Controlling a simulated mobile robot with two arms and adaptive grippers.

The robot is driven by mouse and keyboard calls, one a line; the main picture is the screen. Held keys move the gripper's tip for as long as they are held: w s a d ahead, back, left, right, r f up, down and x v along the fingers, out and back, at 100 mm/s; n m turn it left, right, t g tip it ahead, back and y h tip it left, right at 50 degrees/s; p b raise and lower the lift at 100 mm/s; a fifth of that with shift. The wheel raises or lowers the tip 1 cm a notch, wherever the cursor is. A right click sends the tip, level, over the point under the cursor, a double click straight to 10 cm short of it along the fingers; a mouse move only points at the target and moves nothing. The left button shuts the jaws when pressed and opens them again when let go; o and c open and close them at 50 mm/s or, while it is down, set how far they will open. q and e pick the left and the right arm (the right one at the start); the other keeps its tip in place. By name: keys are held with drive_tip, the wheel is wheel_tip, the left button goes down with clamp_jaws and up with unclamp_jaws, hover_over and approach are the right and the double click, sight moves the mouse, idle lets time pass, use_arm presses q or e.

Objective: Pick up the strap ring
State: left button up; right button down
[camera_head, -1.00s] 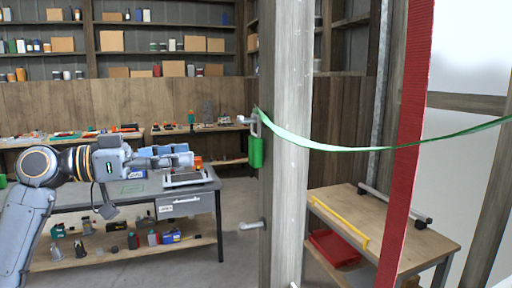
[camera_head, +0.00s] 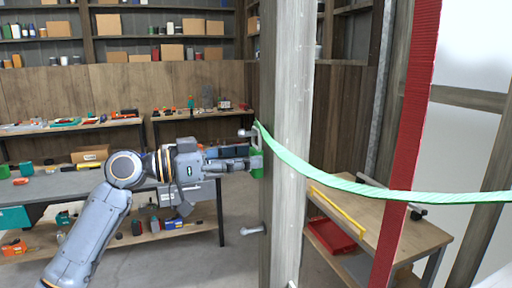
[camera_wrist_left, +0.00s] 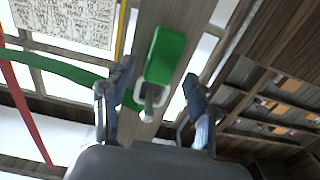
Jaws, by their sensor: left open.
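The strap ring (camera_head: 257,138) is a pale metal loop on a peg at the left side of the wooden post. A green strap (camera_head: 345,184) runs from it to the right. A green block-shaped tab (camera_head: 257,171) hangs below the ring. My left gripper (camera_head: 252,163) is open and level with the tab, close to the post; its fingers partly cover the tab. In the left wrist view, the green tab (camera_wrist_left: 165,54) and the pale ring (camera_wrist_left: 151,97) lie between the spread fingers of my left gripper (camera_wrist_left: 158,82). I cannot tell whether either finger touches them. My right gripper is out of view.
The wooden post (camera_head: 287,220) stands right beside the gripper, with a lower peg (camera_head: 253,229) sticking out to the left. A red vertical strip (camera_head: 408,130) hangs at the right. A workbench (camera_head: 70,185) stands behind my left arm, and a small table (camera_head: 400,247) is at the right.

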use_arm(q)
drive_tip(key=shift+w+d, duration=0.15)
drive_tip(key=shift+d, duration=0.55)
drive_tip(key=shift+a, duration=0.15)
drive_tip(key=c, duration=0.6)
clamp_jaws()
